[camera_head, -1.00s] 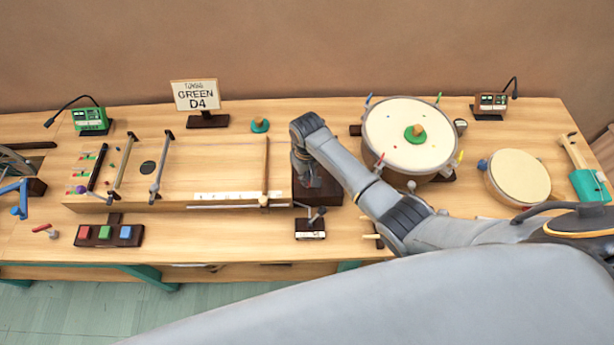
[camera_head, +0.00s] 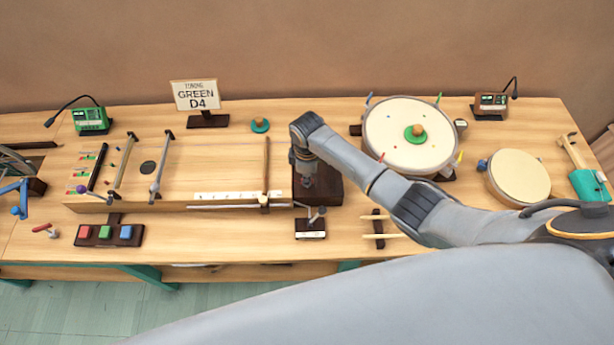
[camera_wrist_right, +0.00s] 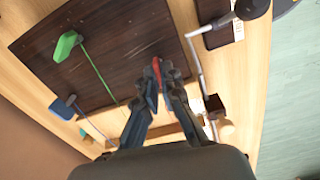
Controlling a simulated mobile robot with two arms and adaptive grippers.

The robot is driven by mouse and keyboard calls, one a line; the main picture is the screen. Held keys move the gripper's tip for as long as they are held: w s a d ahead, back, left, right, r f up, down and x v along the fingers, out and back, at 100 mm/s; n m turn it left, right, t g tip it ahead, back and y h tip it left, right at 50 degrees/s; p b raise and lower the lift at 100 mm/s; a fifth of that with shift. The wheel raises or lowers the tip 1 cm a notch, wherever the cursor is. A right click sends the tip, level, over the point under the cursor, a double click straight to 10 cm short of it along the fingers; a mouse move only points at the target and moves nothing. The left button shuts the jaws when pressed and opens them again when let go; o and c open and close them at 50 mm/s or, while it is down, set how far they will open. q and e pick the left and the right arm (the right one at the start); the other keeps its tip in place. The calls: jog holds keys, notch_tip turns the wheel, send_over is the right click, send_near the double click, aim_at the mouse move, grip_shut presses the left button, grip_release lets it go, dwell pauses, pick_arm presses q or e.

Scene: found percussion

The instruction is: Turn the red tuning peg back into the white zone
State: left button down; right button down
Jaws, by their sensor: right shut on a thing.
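The red tuning peg (camera_wrist_right: 156,68) shows in the right wrist view on a dark wooden block (camera_wrist_right: 105,60). My right gripper (camera_wrist_right: 163,78) is shut on it, with the fingertips on either side of its red handle. In the head view, my right gripper (camera_head: 308,181) points down over the same dark block (camera_head: 328,190) at the right end of the long stringed board (camera_head: 215,165). The peg is hard to make out there. A green peg (camera_wrist_right: 66,45) and a blue peg (camera_wrist_right: 64,106) stand on the block in the wrist view. I cannot make out the white zone. My left gripper is not in view.
A metal crank (camera_head: 318,213) on a dark base stands just in front of the block. A large drum (camera_head: 411,135) stands behind my right forearm, and a smaller drum (camera_head: 518,177) lies farther right. A sign (camera_head: 195,96) stands at the back.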

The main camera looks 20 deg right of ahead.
jog(key=n, duration=0.6)
jog(key=shift+n, duration=0.3)
jog(key=n, duration=0.3)
jog(key=shift+d+n+b, duration=0.1)
jog(key=shift+n+b, duration=0.2)
jog(key=shift+b, duration=0.1)
jog(key=n, duration=0.2)
jog(key=shift+n+b, duration=0.3)
jog(key=shift+b, duration=0.05)
jog(key=n+b, duration=0.2)
jog(key=n, duration=0.4)
jog(key=shift+f, duration=0.1)
jog(key=n+b, duration=0.2)
jog(key=n, duration=0.4)
jog(key=shift+b, duration=0.3)
jog(key=shift+w, duration=0.1)
jog(key=c, duration=1.5)
grip_release()
